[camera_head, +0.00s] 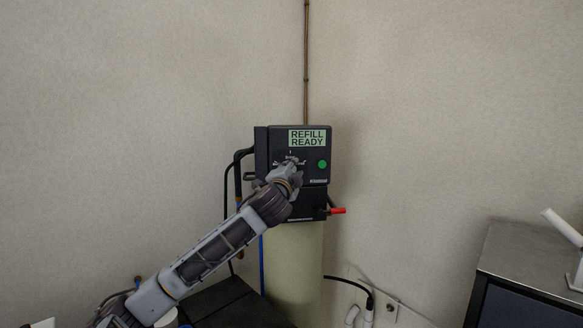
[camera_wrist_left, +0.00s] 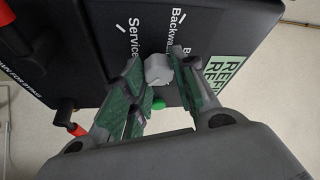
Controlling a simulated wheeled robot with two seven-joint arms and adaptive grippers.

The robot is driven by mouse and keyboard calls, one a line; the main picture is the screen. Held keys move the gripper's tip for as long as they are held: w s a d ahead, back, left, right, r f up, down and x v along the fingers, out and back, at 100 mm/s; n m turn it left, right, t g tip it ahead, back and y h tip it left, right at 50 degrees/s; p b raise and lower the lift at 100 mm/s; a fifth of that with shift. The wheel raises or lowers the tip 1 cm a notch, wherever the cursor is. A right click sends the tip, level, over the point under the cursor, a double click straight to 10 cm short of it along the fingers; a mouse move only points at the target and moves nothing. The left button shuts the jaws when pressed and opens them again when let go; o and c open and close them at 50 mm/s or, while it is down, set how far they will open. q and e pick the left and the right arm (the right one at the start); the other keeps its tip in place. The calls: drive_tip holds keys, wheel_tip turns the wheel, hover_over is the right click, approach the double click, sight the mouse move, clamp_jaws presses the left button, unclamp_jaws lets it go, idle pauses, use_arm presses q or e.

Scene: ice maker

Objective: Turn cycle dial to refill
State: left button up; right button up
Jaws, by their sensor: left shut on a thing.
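The black control box (camera_head: 312,150) is mounted against the corner. Its pale green display (camera_head: 307,138) reads "REFILL READY", and a round green button (camera_head: 322,164) sits below it at the right. My left gripper (camera_head: 290,166) reaches up from the lower left to the dial area and hides most of the dial. In the left wrist view, the grey dial knob (camera_wrist_left: 158,71) sits between the green-padded fingertips of my left gripper (camera_wrist_left: 157,68), which is shut on it. Labels "Service" and "Backwa..." show around the knob; other labels are partly covered. My right gripper is out of view.
A pale cylindrical tank (camera_head: 295,262) stands under the box. A red handle (camera_head: 337,211) sticks out at its lower right. Black hoses (camera_head: 228,185) run along its left side. A dark cabinet (camera_head: 530,262) stands at the right; open floor space between is partly visible.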

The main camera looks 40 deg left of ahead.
use_arm(q)
drive_tip(key=shift+m, duration=0.3)
drive_tip(key=o, duration=1)
drive_tip(key=shift+v, duration=5.95)
drive_tip(key=shift+r, duration=0.15)
